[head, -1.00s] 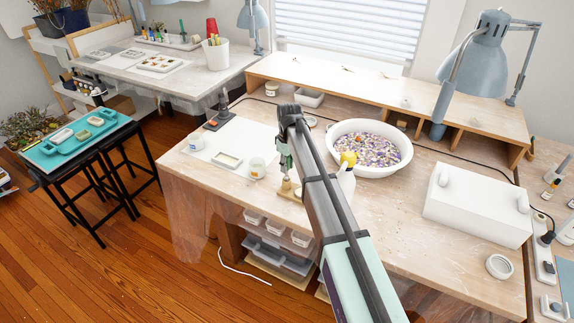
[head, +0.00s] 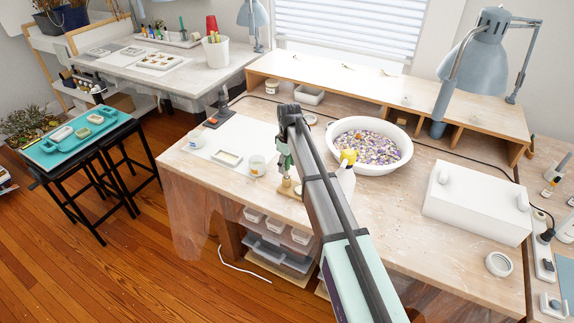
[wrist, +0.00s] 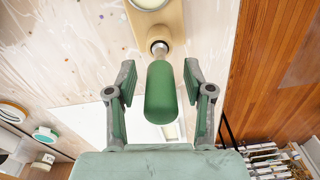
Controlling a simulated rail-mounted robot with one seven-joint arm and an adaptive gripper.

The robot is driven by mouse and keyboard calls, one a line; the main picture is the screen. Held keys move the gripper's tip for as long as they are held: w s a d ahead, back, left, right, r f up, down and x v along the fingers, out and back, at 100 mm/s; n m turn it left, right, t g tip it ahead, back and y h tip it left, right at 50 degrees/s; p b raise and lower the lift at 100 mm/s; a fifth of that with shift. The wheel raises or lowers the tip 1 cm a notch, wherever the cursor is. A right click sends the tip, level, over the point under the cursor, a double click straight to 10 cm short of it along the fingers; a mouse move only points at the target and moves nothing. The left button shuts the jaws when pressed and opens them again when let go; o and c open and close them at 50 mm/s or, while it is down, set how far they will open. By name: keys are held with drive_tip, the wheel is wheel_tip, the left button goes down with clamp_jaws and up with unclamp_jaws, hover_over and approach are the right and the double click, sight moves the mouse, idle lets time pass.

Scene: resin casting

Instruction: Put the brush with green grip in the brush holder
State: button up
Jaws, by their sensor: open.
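The brush with the green grip (wrist: 161,92) stands between my open fingers in the wrist view. Its narrow metal end (wrist: 158,47) points to a tan wooden block (wrist: 170,20), which looks like the brush holder. The brush seems to be at or in that block, but I cannot tell how deep its end goes. My gripper (wrist: 158,76) is open, with one finger on each side of the grip and gaps visible. In the head view my gripper (head: 284,165) is above the small wooden block (head: 292,194) near the table's front edge. The brush is hard to make out there.
A white bowl of coloured chips (head: 405,160) and a yellow-topped bottle (head: 347,168) stand right of the gripper. A white mat (head: 240,138) with a small tray (head: 228,158) and a cup (head: 257,165) lies left. A white box (head: 478,205) stands farther right.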

drive_tip(key=r+b, duration=0.1)
drive_tip(key=r, duration=0.5)
drive_tip(key=r+b, duration=0.1)
drive_tip(key=r, duration=0.5)
drive_tip(key=shift+s+d+r, duration=0.1)
drive_tip(key=shift+d+r, duration=0.1)
idle(0.8)
